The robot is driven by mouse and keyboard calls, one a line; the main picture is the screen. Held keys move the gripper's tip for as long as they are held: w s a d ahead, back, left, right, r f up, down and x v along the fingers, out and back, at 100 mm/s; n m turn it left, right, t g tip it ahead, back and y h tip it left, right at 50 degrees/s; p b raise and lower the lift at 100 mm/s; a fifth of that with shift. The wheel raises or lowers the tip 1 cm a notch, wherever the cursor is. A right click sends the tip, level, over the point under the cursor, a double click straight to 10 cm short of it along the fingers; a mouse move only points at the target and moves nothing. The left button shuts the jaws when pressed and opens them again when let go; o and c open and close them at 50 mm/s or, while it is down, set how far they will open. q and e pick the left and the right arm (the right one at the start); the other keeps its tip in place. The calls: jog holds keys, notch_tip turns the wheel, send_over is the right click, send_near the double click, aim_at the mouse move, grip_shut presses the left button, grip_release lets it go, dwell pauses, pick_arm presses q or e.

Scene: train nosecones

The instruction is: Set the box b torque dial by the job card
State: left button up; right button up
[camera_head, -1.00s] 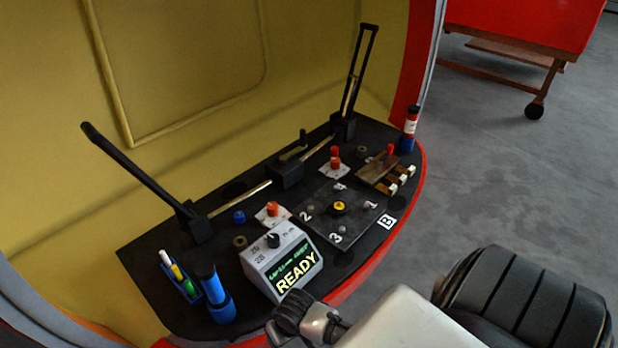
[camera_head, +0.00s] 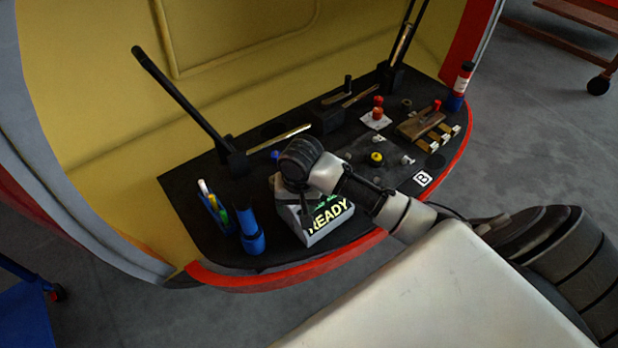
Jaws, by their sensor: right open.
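A grey box (camera_head: 322,236) with a lit screen reading READY stands at the front of the black bench. My right gripper (camera_head: 288,198) points down over the top of this box. The gripper is open, but its fingertips are hard to make out. The box's dial and the scale marks around it are hidden behind my gripper and wrist. I cannot tell whether the fingers touch the dial. A white tag with a letter B (camera_head: 422,179) lies at the bench's front right edge. No readable job card shows. My left gripper is not in view.
Left of the box stand a blue cylinder (camera_head: 251,238) and a pen holder (camera_head: 214,218). Black upright arms (camera_head: 180,98) rise at the back. A red knob on a white card (camera_head: 377,117), a yellow button (camera_head: 376,157) and a red-blue bottle (camera_head: 459,88) are right.

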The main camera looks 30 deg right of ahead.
jog(key=w+d+r+m+g, duration=0.1)
jog(key=w+d+r+m, duration=0.5)
jog(key=w+d+r, duration=0.15)
jog(key=shift+h, duration=0.4)
jog(key=f, duration=1)
jog(key=shift+s+d+f, duration=0.35)
jog(key=shift+d, duration=0.05)
jog(key=c, duration=0.9)
